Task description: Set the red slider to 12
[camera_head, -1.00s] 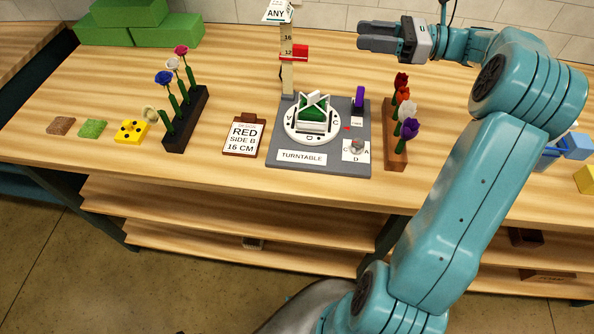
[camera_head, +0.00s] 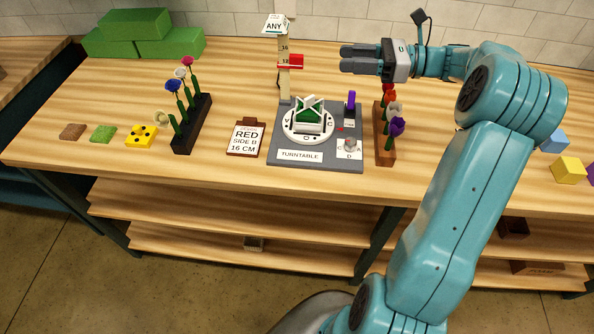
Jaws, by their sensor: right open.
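The red slider (camera_head: 291,61) sits on an upright pale scale post (camera_head: 284,84) at the back of the turntable station. The numbers printed beside it are too small to read surely. A sign reading ANY (camera_head: 275,25) tops the post. My right gripper (camera_head: 345,59) is open and empty, its fingers pointing left toward the slider. In the picture it is at about the slider's height, with a clear gap between them. My left gripper is out of view.
The turntable base (camera_head: 338,163) stands below the post, with a purple lever (camera_head: 350,104) on it. A card (camera_head: 245,138) reads RED, SIDE B, 16 CM. Flower racks stand left (camera_head: 192,132) and right (camera_head: 385,146). Green blocks (camera_head: 125,32) lie back left.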

